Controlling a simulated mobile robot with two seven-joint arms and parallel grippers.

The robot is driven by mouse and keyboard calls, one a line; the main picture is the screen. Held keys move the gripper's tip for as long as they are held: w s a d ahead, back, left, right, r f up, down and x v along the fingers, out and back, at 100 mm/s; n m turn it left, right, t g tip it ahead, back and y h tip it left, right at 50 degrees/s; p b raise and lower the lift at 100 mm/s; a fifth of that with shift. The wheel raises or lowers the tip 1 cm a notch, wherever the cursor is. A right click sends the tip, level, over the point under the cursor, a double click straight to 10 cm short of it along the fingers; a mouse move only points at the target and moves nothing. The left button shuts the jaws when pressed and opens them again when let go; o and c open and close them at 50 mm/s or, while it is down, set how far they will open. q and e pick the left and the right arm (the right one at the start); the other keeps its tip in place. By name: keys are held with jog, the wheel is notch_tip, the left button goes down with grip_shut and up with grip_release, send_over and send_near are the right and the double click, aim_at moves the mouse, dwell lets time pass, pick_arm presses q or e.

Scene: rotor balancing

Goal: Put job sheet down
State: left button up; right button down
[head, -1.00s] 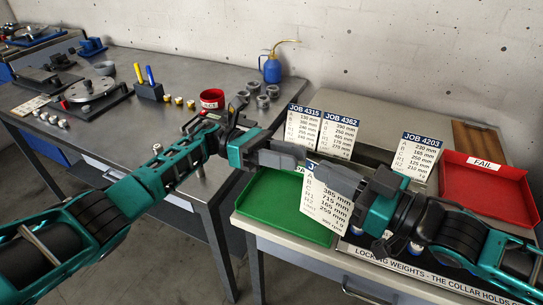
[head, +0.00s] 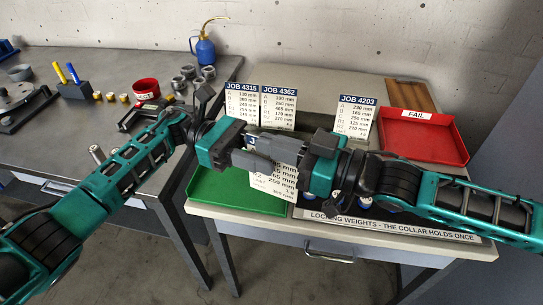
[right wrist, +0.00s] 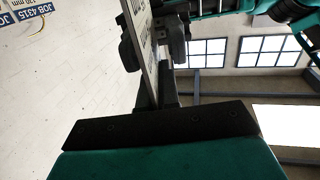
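The job sheet (head: 284,178), a white card with a blue header, is upright between my two grippers above the green tray (head: 240,192). Its upper part is mostly hidden by the fingers. My right gripper (head: 296,147) is shut on it from the right. In the right wrist view the sheet (right wrist: 147,55) stands nearly edge-on from between the right fingers. My left gripper (head: 250,158) reaches in from the left, with a finger on each side of the sheet (right wrist: 155,46). Whether these fingers press on it is not clear.
Job cards 4315 (head: 241,103), 4362 (head: 279,107) and 4203 (head: 355,120) stand behind. A red FAIL tray (head: 425,140) is at right. A locking-weights strip (head: 390,226) runs along the front. A blue oil can (head: 205,50) and a red cup (head: 146,89) are on the left bench.

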pick_arm(q)
jog(key=shift+x, duration=0.9)
grip_shut()
pick_arm(e)
jog(key=c, duration=1.3)
grip_release()
